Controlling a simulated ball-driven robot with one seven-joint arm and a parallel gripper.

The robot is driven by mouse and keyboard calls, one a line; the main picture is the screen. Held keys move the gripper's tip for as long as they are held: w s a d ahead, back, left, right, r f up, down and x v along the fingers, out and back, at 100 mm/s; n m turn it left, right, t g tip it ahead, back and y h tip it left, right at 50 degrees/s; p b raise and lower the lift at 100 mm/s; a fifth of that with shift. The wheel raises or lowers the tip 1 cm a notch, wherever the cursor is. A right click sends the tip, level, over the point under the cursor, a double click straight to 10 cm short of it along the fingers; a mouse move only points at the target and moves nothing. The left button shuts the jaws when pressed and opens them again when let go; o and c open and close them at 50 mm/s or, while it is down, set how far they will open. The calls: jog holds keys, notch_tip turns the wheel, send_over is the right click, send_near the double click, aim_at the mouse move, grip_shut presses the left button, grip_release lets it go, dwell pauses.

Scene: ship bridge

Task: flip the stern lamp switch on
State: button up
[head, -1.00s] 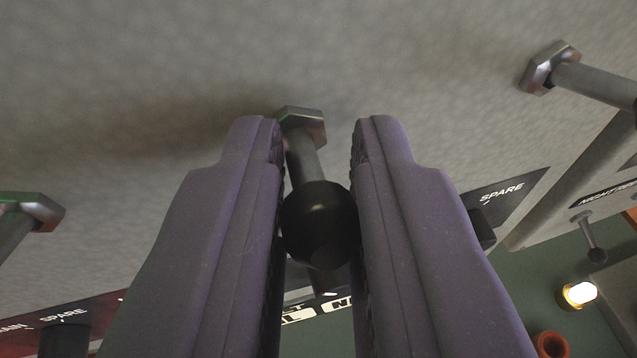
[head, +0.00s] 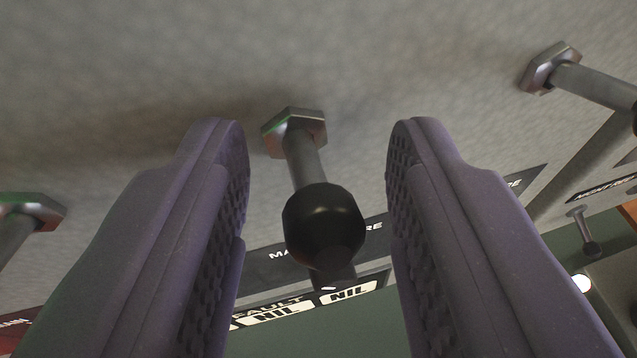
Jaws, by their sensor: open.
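A toggle switch with a hexagonal metal collar, a grey lever and a black ball tip (head: 324,226) stands out from the grey panel in the middle of the head view. My gripper (head: 318,150) is open, with one purple finger on each side of this switch. There are clear gaps between the ball and both fingers. The lever leans toward the bottom of the picture. No label reading stern lamp is legible, so I cannot tell from lettering which lamp this switch serves.
Another toggle (head: 575,80) stands at the upper right, and part of one (head: 28,212) shows at the left edge. A smaller toggle (head: 584,230) and a lit lamp (head: 582,284) are at the right.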

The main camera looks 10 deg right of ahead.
jog(key=p+v, duration=0.1)
jog(key=v, duration=0.6)
jog(key=shift+s, duration=0.35)
jog(key=shift+w, duration=0.1)
jog(key=w+a+r+t+h+b, duration=0.1)
jog(key=w+a+r+b, duration=0.3)
jog(key=b, duration=1.1)
jog(key=s+a+r+n+y+b, duration=0.1)
jog(key=s+a+n+y+b, duration=0.1)
jog(key=a+b, duration=0.4)
jog(key=s+a+r+n+y+b, duration=0.1)
jog(key=a+b, duration=0.5)
jog(key=a, duration=0.6)
jog(key=shift+s+a+r+n+t+y, duration=0.35)
jog(key=shift+s+n+y, duration=0.35)
jog(key=shift+y, duration=0.3)
